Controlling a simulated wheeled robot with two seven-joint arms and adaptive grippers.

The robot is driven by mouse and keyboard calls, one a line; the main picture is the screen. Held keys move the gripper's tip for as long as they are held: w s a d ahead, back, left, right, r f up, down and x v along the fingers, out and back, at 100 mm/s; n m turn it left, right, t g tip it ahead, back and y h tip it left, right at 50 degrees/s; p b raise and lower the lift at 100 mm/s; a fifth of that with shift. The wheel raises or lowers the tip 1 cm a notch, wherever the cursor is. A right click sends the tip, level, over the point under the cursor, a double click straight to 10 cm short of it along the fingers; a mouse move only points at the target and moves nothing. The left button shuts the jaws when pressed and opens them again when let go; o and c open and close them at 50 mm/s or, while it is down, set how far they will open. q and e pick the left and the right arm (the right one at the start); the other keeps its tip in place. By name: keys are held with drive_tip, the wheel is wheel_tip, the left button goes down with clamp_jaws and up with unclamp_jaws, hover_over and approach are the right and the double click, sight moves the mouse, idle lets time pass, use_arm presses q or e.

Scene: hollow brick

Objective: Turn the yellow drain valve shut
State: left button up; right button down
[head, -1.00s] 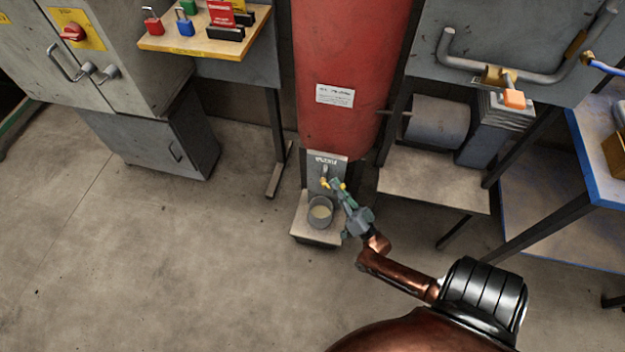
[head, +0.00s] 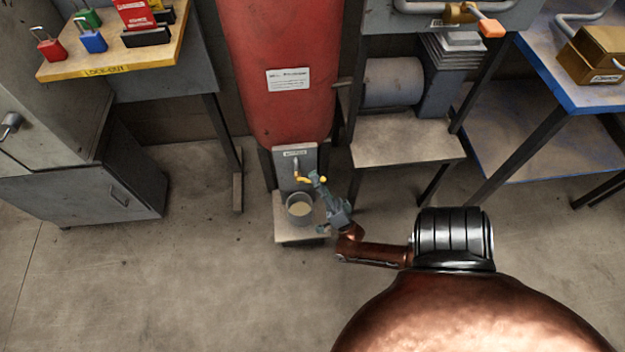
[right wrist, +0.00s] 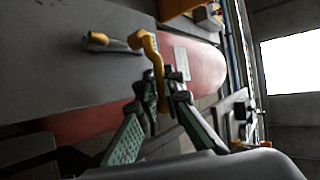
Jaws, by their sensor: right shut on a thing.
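The yellow drain valve (head: 305,180) is on a grey plate (head: 294,165) below the red tank (head: 280,75). My right gripper (head: 318,181) is at the valve's handle, coming from the lower right. In the right wrist view the yellow handle (right wrist: 152,62) is a bent lever, and its end lies between the fingers of my right gripper (right wrist: 158,100). The gripper is shut on that end. A metal spout shows beside the lever. A grey bucket (head: 288,208) with pale liquid stands under the valve. My left gripper is out of view.
The bucket stands on a low pale stand (head: 283,232) close to my right gripper. A small shelf (head: 400,137) stands to the right, and a blue-edged table (head: 560,95) farther right. A lockout board (head: 110,62) with padlocks is at the upper left. The floor in front is clear.

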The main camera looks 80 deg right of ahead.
drive_tip(key=shift+s+d, duration=0.2)
drive_tip(key=shift+d, duration=0.05)
drive_tip(key=c, duration=2.1)
unclamp_jaws()
drive_tip(key=shift+o, duration=0.3)
drive_tip(key=shift+a, duration=0.1)
drive_tip(key=shift+w, duration=0.1)
drive_tip(key=shift+a, duration=0.1)
drive_tip(key=v, duration=1.2)
